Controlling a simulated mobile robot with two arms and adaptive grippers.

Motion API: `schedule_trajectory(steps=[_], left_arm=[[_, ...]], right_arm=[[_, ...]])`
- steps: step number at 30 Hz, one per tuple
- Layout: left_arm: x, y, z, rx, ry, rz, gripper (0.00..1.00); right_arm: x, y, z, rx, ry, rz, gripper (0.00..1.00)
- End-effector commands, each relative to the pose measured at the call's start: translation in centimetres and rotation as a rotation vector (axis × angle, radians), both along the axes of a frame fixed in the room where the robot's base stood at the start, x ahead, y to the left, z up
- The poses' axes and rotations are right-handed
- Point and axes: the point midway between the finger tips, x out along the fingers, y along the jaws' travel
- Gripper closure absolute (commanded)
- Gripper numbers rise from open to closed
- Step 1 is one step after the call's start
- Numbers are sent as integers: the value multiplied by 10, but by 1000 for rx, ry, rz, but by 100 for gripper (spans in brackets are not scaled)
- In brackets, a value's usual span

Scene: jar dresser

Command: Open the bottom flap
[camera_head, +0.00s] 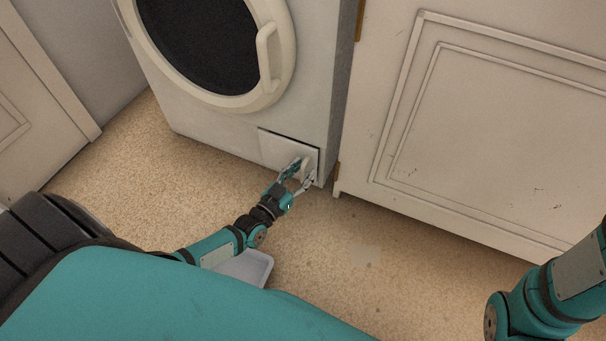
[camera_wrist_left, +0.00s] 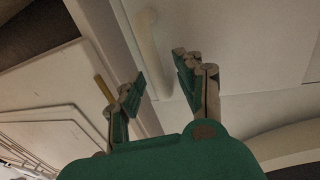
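The bottom flap (camera_head: 277,147) is a small pale panel low on the front of the white washing machine (camera_head: 215,127). A dark line runs along its top edge; I cannot tell whether it stands slightly open. My left gripper (camera_head: 303,172) is at the flap's right part and hides some of it. In the left wrist view the gripper (camera_wrist_left: 160,88) is open, its fingers spread on either side of a pale bar-like handle (camera_wrist_left: 148,45). I see no clear contact between fingers and handle. My right gripper is out of view; only part of that arm shows at lower right.
The machine's round door (camera_head: 200,45) with a pale handle (camera_head: 268,58) is above the flap. A panelled cabinet (camera_head: 490,130) stands close on the right. The speckled floor ahead is mostly clear.

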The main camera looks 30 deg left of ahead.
Motion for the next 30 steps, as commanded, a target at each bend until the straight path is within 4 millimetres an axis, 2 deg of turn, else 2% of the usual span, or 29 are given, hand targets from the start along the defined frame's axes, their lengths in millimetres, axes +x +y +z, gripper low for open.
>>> schedule_trajectory(steps=[11,19,30], left_arm=[[6,-1,0,0,1,0,64],[6,-1,0,0,1,-1,99],[5,-5,0,1,2,-7,100]], right_arm=[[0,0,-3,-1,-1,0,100],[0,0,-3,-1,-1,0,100],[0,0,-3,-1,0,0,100]])
